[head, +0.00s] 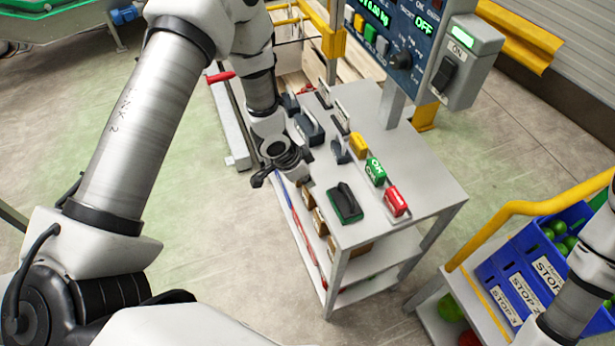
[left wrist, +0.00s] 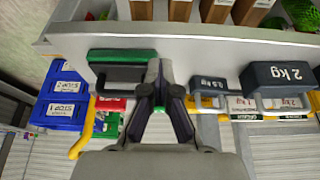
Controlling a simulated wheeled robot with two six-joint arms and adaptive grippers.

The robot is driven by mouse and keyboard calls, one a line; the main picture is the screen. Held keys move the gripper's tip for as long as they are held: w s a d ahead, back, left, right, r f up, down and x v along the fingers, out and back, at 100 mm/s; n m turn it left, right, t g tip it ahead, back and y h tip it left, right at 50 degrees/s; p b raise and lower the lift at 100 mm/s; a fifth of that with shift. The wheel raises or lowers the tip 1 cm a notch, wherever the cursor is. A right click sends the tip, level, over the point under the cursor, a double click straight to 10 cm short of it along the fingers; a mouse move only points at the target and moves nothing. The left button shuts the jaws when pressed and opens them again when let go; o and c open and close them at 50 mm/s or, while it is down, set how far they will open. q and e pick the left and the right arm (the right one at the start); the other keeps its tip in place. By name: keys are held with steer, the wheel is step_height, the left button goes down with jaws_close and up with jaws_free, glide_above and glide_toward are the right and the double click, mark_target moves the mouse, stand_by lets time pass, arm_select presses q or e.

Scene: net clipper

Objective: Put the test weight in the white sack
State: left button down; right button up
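Dark block weights with handles stand on the grey cart top. The larger one (head: 310,130) reads "2 kg" in the left wrist view (left wrist: 278,75). A smaller one (head: 340,151) reads "0.5 kg" in the left wrist view (left wrist: 207,84). Another dark weight (head: 290,104) stands further back. I cannot tell which is the test weight. I cannot make out a white sack. My left gripper (head: 283,168) hangs at the cart's left edge, near the weights and apart from them. In the left wrist view its fingertips (left wrist: 160,66) look close together with nothing held. My right gripper is out of view.
The cart top (head: 425,180) also carries a green-and-black block (head: 345,203), coloured button blocks (head: 375,171) and upright plates. Brown boxes (head: 320,222) sit on the shelf below. A control panel (head: 390,35) rises behind. Blue bins (head: 520,270) and a yellow rail (head: 520,208) stand right.

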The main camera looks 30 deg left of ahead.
arm_select(q)
steer(key=shift+w+f, duration=0.15)
steer(key=c, duration=1.6)
jaws_free()
steer(key=shift+w, duration=0.1)
steer(key=o, duration=1.2)
steer(key=shift+s, duration=0.2)
steer(key=shift+w, duration=0.1)
